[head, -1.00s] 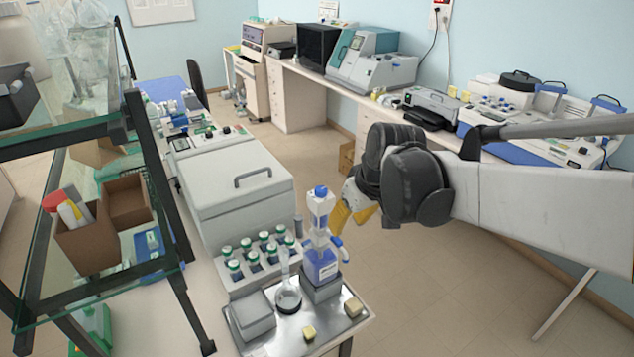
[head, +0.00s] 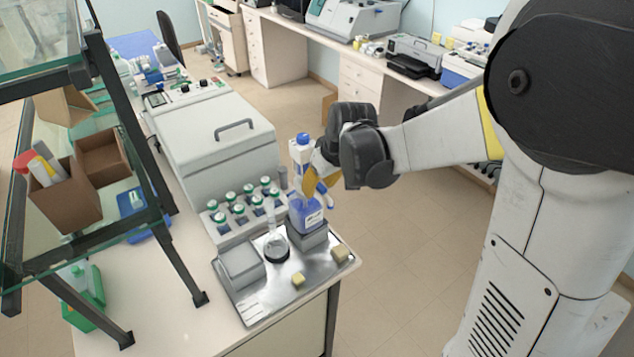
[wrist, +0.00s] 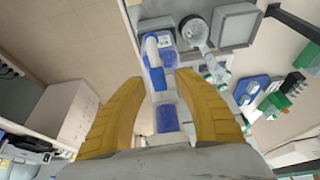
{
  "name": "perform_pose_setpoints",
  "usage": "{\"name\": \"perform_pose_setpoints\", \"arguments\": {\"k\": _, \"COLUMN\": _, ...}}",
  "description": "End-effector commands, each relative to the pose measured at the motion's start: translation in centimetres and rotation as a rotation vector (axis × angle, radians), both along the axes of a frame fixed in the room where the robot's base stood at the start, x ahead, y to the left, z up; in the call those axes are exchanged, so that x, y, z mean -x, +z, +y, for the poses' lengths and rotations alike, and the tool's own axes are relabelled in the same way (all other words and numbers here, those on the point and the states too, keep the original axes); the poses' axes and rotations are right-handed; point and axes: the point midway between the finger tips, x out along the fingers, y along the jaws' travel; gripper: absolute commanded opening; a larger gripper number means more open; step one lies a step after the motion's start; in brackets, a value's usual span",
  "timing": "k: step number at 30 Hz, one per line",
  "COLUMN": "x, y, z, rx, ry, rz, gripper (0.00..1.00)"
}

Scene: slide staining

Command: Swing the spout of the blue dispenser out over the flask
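The blue dispenser (head: 306,216) stands upright on a grey block at the back of the metal tray. It has a white upper body and blue cap. Its spout (head: 323,190), white with a blue end, points to the right, away from the flask; it also shows in the wrist view (wrist: 153,62). The clear flask (head: 277,246) stands on a dark round base to the left of the dispenser, and shows in the wrist view (wrist: 194,34). My gripper (wrist: 163,76) is open, its yellow fingers on either side of the dispenser's upper part and spout. Contact cannot be told.
The metal tray (head: 262,303) also bears a grey box (head: 241,266) and two yellowish blocks (head: 298,279). A rack of green-capped bottles (head: 238,208) stands behind it. A glass-shelved frame (head: 147,170) is at left. Open floor lies to the right.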

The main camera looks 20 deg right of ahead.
Motion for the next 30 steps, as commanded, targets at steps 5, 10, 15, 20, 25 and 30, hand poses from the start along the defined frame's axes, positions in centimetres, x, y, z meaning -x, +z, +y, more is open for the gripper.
{"name": "perform_pose_setpoints", "arguments": {"k": 5, "x": 0.01, "y": 0.04, "z": 0.0, "rx": 0.0, "ry": 0.0, "rz": 0.0, "gripper": 0.37}}
{"name": "perform_pose_setpoints", "arguments": {"k": 10, "x": 0.01, "y": 0.05, "z": 0.0, "rx": 0.0, "ry": 0.0, "rz": 0.0, "gripper": 0.0}}
{"name": "perform_pose_setpoints", "arguments": {"k": 15, "x": 0.01, "y": 0.05, "z": 0.0, "rx": 0.0, "ry": 0.0, "rz": 0.0, "gripper": 0.0}}
{"name": "perform_pose_setpoints", "arguments": {"k": 20, "x": 0.03, "y": 0.04, "z": 0.05, "rx": 0.0, "ry": -0.005, "rz": 0.0, "gripper": 0.0}}
{"name": "perform_pose_setpoints", "arguments": {"k": 25, "x": 0.12, "y": 0.0, "z": 0.37, "rx": 0.0, "ry": -0.04, "rz": 0.0, "gripper": 0.0}}
{"name": "perform_pose_setpoints", "arguments": {"k": 30, "x": 0.24, "y": -0.03, "z": 0.97, "rx": 0.001, "ry": -0.128, "rz": 0.0, "gripper": 0.0}}
